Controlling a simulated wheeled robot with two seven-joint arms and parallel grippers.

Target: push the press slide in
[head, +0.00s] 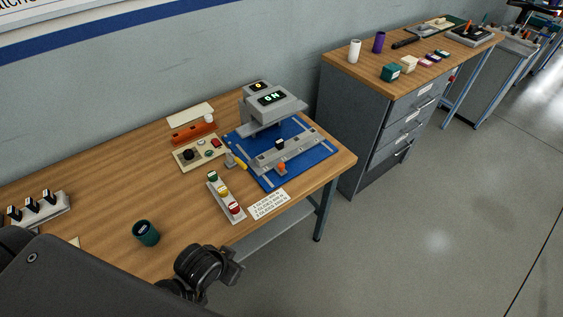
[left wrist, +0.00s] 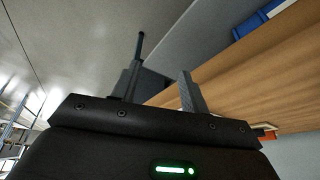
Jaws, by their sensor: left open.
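The press (head: 272,100) is a grey machine with a lit "ON" display, standing on a blue base (head: 302,169) at the back of the wooden table. A grey slide bar (head: 287,152) lies low across the base, with an orange-red knob (head: 282,168) at its front. My left gripper (head: 236,266) is in front of the table's near edge, well apart from the press. In the left wrist view its two fingers (left wrist: 162,80) are apart with nothing between them. A blue corner (left wrist: 258,18), seemingly the base, shows at the top there. My right gripper is not in view.
A strip with green, yellow and red buttons (head: 225,197) and a white label card (head: 269,204) lie in front of the press. A control box (head: 200,153) stands left of it, and a dark green cup (head: 146,233) nearer me. A drawer cabinet (head: 384,125) stands right.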

